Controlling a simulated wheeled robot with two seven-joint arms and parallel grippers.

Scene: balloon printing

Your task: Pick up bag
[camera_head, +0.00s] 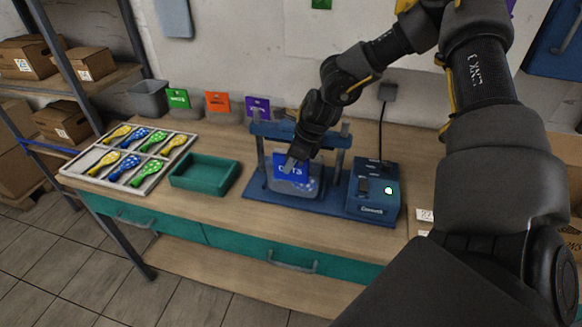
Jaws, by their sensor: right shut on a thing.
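My right gripper (291,162) reaches down between the posts of a blue press (262,208). It is shut on a blue square piece (290,174) that reads like "DOTS". A pale, see-through, bag-like thing with blue dots (311,184) shows below and to the right of this piece, inside the press. I cannot tell whether it is joined to the blue piece or touching the press bed. My left gripper is not in view.
A control box (372,200) with a lit green light adjoins the press. A green tray (205,172) and a divided tray of colored balloons (68,170) lie left. Green (178,97), orange (217,101) and purple (250,106) cards stand behind.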

